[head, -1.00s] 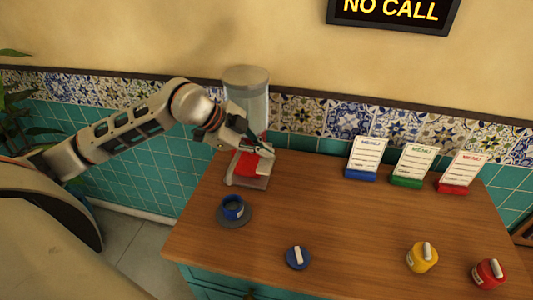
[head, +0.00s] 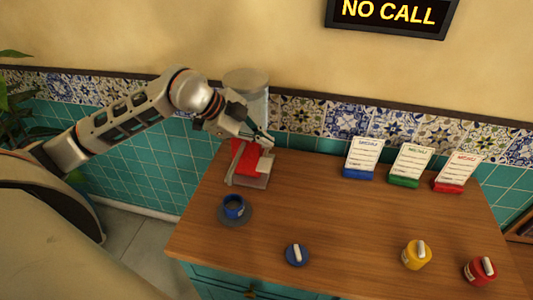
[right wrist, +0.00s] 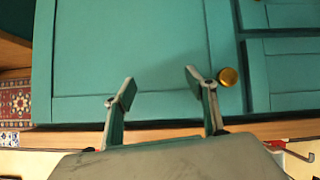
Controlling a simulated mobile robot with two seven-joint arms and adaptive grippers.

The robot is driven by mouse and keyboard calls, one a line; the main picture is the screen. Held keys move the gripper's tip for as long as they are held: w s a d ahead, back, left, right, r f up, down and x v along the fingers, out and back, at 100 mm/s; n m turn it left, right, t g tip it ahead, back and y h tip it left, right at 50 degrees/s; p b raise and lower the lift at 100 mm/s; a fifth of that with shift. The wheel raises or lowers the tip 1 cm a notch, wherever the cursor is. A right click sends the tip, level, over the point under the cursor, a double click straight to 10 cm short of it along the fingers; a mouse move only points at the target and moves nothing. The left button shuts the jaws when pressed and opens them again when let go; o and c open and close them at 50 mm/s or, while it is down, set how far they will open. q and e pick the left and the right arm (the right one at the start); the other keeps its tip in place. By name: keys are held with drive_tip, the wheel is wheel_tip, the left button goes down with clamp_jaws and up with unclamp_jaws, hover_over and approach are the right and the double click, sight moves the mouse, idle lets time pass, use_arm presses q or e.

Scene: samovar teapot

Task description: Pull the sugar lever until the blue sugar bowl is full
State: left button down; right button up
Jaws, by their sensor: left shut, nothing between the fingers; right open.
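The sugar dispenser, a clear cylinder with a grey lid (head: 247,80), stands at the back left of the wooden counter. Its red part (head: 246,158) shows below my left gripper (head: 268,143), which is shut and empty at the dispenser's front. The arm covers much of the dispenser, and I cannot tell whether the fingers touch the lever. My right gripper (right wrist: 161,85) is open and empty before a teal cabinet front.
A blue lid (head: 297,255) with a white handle lies at the counter's front. A yellow pot (head: 416,255) and a red pot (head: 481,270) stand at the right. Three menu cards (head: 410,165) stand along the back. The counter's middle is clear.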

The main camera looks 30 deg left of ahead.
use_arm(q)
drive_tip(key=shift+w+r+p, duration=0.1)
drive_tip(key=shift+r+p, duration=0.65)
drive_tip(key=shift+r, duration=0.65)
